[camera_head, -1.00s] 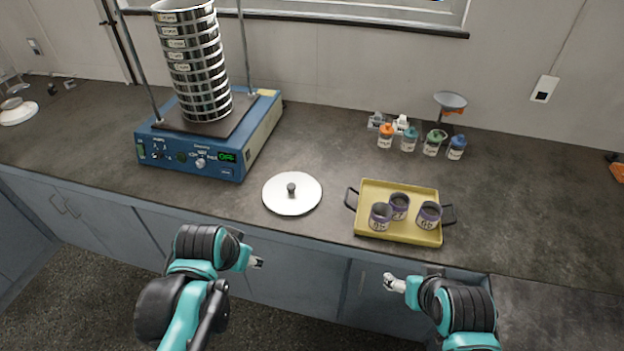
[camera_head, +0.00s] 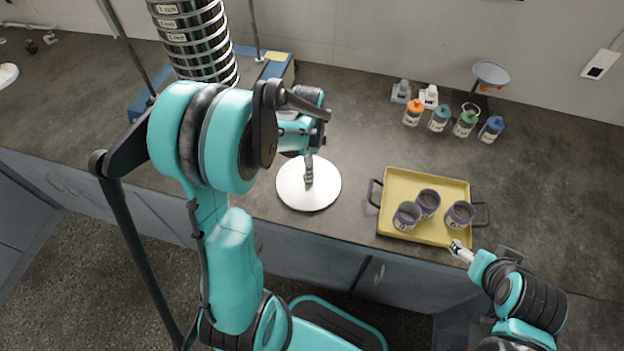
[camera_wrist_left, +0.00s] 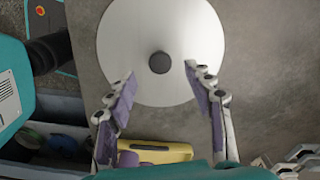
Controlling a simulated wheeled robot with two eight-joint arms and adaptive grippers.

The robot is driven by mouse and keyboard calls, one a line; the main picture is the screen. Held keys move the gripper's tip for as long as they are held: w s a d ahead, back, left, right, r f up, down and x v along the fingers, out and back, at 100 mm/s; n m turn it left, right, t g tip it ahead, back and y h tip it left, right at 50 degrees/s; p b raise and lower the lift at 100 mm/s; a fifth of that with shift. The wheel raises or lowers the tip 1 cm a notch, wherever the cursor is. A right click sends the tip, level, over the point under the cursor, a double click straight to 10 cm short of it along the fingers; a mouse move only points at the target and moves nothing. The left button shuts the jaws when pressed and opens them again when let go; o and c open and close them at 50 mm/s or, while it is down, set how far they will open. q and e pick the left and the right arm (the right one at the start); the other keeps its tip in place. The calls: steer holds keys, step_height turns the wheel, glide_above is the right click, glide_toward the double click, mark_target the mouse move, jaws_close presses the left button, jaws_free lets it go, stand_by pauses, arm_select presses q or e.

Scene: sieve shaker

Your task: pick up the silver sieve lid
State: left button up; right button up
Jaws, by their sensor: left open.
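The silver sieve lid (camera_head: 309,190) is a round pale disc lying flat on the dark counter near its front edge. In the left wrist view the lid (camera_wrist_left: 135,32) shows from above with its dark round knob (camera_wrist_left: 159,62) in the middle. My left gripper (camera_head: 308,176) is over the lid and hides the knob in the head view. In the left wrist view the left gripper (camera_wrist_left: 160,85) is open, its two fingers apart, with the knob ahead of the gap between them. My right gripper (camera_head: 460,250) is by the tray's front right corner; its jaw state is too small to tell.
A yellow tray (camera_head: 392,222) with three purple-banded jars stands right of the lid. The sieve stack (camera_head: 200,45) rises from the blue shaker (camera_head: 280,72) at the back left, partly behind my left arm. Several small bottles (camera_head: 439,118) stand at the back. The counter between is clear.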

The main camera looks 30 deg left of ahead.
arm_select(q)
step_height(320, 180, down, 5)
steer(key=shift+f+b, duration=0.1)
steer(key=shift+b, duration=1.05)
jaws_close()
steer(key=shift+r, duration=0.2)
